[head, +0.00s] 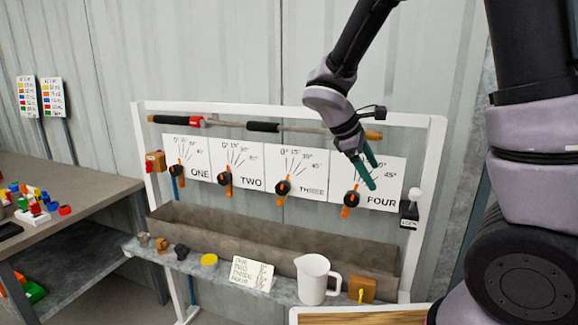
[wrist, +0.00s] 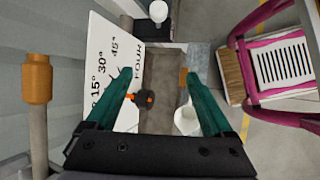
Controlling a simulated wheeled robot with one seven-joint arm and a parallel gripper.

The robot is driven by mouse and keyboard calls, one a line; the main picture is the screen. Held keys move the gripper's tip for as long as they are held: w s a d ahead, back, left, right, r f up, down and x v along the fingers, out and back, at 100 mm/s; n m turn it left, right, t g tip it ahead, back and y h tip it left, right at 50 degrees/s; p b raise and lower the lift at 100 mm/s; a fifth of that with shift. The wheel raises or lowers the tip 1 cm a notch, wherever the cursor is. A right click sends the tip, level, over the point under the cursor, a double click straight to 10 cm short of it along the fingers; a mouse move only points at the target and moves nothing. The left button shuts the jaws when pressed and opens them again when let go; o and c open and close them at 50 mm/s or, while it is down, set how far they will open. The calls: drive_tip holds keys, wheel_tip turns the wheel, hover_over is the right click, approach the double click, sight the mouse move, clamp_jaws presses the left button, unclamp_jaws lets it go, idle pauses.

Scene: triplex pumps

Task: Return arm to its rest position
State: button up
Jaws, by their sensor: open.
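My gripper (head: 368,172) has teal fingers and hangs from my arm in front of the FOUR panel (head: 385,182) on the white rack. In the wrist view its two fingers (wrist: 158,75) are spread wide with nothing between them in their grasp. The black and orange valve handle of FOUR (head: 351,199) is just left of and below the fingertips in the head view. It also shows in the wrist view (wrist: 144,97), apart from the fingers and farther off. Handles of ONE (head: 180,173), TWO (head: 225,180) and THREE (head: 283,187) stand to the left.
A grey trough (head: 270,240) runs below the panels. The front shelf holds a white pitcher (head: 313,279), a card (head: 252,273), a yellow lid (head: 209,259) and a wooden block (head: 362,289). A bar (head: 290,129) crosses above the panels. A workbench (head: 80,200) stands left.

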drive_tip(key=s+d+r+m+t+y, duration=0.2)
drive_tip(key=s+r+m+y, duration=0.2)
drive_tip(key=s+r+m, duration=0.2)
drive_tip(key=s+d+r+m+t+y, duration=0.3)
drive_tip(key=s+r+m, duration=0.3)
drive_tip(key=r+m, duration=0.5)
drive_tip(key=shift+s+y, duration=0.15)
drive_tip(key=shift+y, duration=0.65)
